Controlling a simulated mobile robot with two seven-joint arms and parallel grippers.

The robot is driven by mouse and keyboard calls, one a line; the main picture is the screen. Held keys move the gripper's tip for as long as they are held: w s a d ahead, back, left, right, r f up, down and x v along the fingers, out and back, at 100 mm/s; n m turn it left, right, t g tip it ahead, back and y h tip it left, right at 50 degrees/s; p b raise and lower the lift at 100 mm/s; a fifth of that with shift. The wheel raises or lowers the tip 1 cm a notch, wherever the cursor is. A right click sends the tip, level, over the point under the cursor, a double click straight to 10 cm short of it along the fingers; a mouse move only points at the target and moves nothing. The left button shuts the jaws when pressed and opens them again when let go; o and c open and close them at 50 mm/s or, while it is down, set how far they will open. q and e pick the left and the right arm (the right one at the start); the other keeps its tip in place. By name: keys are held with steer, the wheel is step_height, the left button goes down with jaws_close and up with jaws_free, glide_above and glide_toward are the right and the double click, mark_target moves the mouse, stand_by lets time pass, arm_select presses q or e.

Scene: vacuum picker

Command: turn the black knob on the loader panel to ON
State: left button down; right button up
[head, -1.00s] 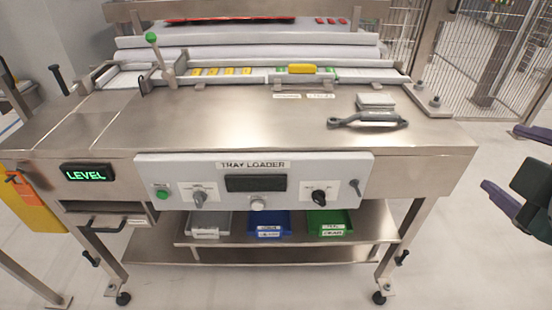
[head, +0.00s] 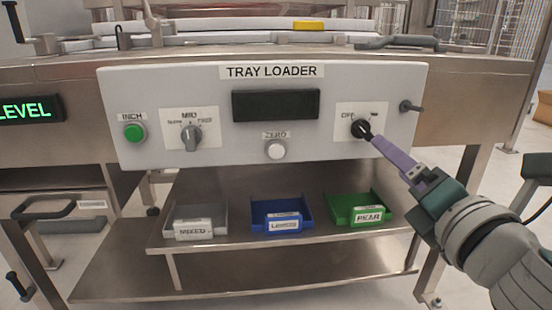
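The grey loader panel (head: 220,90) under the TRAY LOADER label fills the middle of the head view. The black knob (head: 359,127) sits on a white plate at its right side, with OFF printed at its upper left and a small, blurred label at its upper right. My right gripper (head: 371,136) comes in from the lower right, its purple finger reaching the knob's lower right side. The fingers overlap in this view, so their gap and any grip on the knob cannot be told. The knob's pointing direction is unclear. My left gripper is out of view.
A grey MID selector (head: 190,136), green INCH button (head: 134,133), white ZERO button (head: 276,150) and dark display (head: 276,105) share the panel. A small lever (head: 411,107) sticks out right of the knob. Grey, blue (head: 282,214) and green bins stand on the shelf below.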

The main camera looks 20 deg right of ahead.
mark_target(366, 135)
steer(key=b+x, duration=0.1)
steer(key=x, duration=0.9)
steer(key=shift+s, duration=0.1)
jaws_close()
stand_by(0.4)
